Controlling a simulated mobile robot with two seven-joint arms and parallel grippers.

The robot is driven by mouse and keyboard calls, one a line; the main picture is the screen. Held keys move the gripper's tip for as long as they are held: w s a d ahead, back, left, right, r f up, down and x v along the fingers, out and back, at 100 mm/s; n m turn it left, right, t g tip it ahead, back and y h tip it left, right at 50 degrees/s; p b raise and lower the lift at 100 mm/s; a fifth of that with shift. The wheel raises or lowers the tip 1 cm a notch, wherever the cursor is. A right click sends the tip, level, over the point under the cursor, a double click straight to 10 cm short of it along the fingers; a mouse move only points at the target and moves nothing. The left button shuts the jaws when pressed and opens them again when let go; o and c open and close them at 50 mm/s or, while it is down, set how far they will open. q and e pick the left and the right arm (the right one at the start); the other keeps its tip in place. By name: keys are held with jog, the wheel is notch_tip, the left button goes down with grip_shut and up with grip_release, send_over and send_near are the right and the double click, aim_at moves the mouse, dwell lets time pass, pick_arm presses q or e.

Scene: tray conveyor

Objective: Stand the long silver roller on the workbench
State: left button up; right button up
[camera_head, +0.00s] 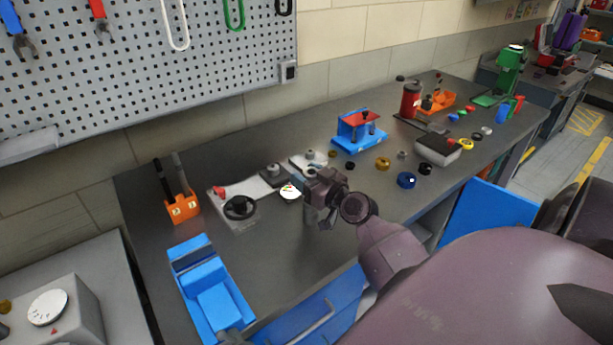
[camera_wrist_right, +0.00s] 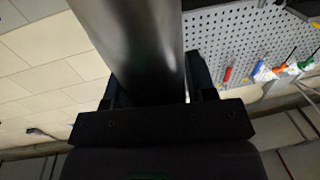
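The long silver roller (camera_wrist_right: 140,45) fills the middle of the right wrist view, its shaft between the two fingers of my right gripper (camera_wrist_right: 155,92). The fingers sit close on both sides of it. In the head view my right gripper (camera_head: 318,187) is over the middle of the workbench (camera_head: 275,250). Most of the roller is hidden there by the gripper and wrist. A short grey piece shows just below the gripper; I cannot tell whether it touches the bench. My left gripper is not in view.
A black-knobbed grey fixture (camera_head: 240,207) and an orange tool holder (camera_head: 182,207) stand left of the gripper. A blue vise (camera_head: 210,290) is at the front left. A blue stand with a red top (camera_head: 358,132) and several small rings lie to the right. Bare bench lies in front.

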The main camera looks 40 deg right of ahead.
jog(key=shift+o, duration=1.4)
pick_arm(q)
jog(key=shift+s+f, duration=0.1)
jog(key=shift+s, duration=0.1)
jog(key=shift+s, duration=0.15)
pick_arm(e)
jog(key=shift+r, duration=0.2)
pick_arm(q)
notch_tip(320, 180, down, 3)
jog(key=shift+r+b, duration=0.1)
jog(key=shift+b, duration=1.1)
pick_arm(e)
jog(key=s, duration=1.2)
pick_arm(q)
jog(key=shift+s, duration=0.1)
pick_arm(e)
jog(key=shift+d, duration=0.1)
